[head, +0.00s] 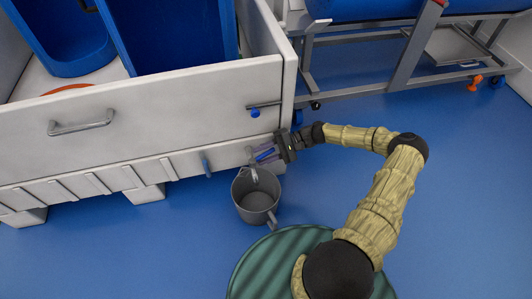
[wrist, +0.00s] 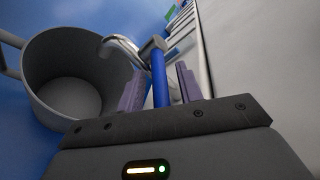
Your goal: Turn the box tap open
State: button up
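The box tap has a blue lever (head: 265,155) and a metal spout (head: 254,174) at the lower right of the white box (head: 150,112). In the wrist view the blue lever (wrist: 160,78) stands between the two purple fingers of my gripper (wrist: 161,88), with a gap visible on each side. The curved metal spout (wrist: 122,47) shows just beyond it. My gripper (head: 265,150) is open around the lever in the head view. A grey bucket (head: 243,208) stands on the floor below the spout. It looks empty, and its inside shows in the wrist view (wrist: 65,75).
A blue-ended latch (head: 255,112) sticks out of the box wall above the tap. Another blue piece (head: 206,167) is low on the box's front. A metal frame cart (head: 400,62) stands at the back right. The blue floor at right is clear.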

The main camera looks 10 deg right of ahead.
jog(key=p+v, duration=0.5)
jog(key=v, duration=1.2)
jog(key=shift+d, duration=0.2)
jog(key=shift+c, duration=0.5)
